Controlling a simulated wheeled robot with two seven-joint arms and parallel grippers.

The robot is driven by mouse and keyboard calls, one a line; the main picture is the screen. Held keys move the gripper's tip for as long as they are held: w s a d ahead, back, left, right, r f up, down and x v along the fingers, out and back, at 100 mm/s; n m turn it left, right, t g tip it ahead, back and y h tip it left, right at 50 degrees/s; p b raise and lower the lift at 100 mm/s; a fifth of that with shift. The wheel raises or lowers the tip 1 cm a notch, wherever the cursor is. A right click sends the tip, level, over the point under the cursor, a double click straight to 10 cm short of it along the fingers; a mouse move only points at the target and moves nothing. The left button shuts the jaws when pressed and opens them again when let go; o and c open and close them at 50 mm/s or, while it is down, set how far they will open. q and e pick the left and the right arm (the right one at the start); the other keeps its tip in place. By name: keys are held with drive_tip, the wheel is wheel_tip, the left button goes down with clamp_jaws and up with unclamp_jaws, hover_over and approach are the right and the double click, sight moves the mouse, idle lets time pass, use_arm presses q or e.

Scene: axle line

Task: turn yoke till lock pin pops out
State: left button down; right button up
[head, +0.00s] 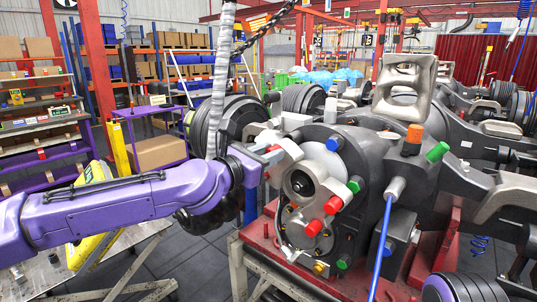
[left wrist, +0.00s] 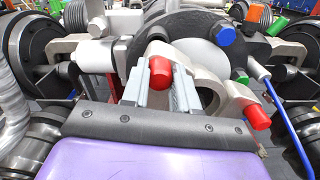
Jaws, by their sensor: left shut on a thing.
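The yoke (head: 289,155) is a pale metal piece with two ears, on the front of a dark axle housing (head: 345,150). It shows in the left wrist view (left wrist: 208,72), tilted, one ear upper left and one lower right. A red cap (left wrist: 160,72) is at the upper ear and another red cap (head: 333,205) at the lower one. My left gripper (head: 271,156) comes in from the left and is shut on the upper ear; its grey fingers (left wrist: 163,92) stand either side of the red cap. I cannot pick out the lock pin for sure. My right gripper is not in view.
The axle sits on a red stand (head: 262,238). Blue, green and orange caps dot the housing, and a blue rod (head: 380,245) slants down its front. A ribbed grey hose (head: 218,85) hangs behind my left arm. Shelves stand at the far left.

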use_arm(q)
drive_tip(key=shift+a, duration=0.1)
drive_tip(key=c, duration=0.9)
unclamp_jaws()
drive_tip(key=shift+o, duration=0.2)
drive_tip(key=shift+w+a+f, duration=0.1)
drive_tip(key=shift+a, duration=0.05)
drive_tip(key=b+v, duration=0.2)
drive_tip(key=v, duration=0.8)
drive_tip(key=shift+a, duration=0.15)
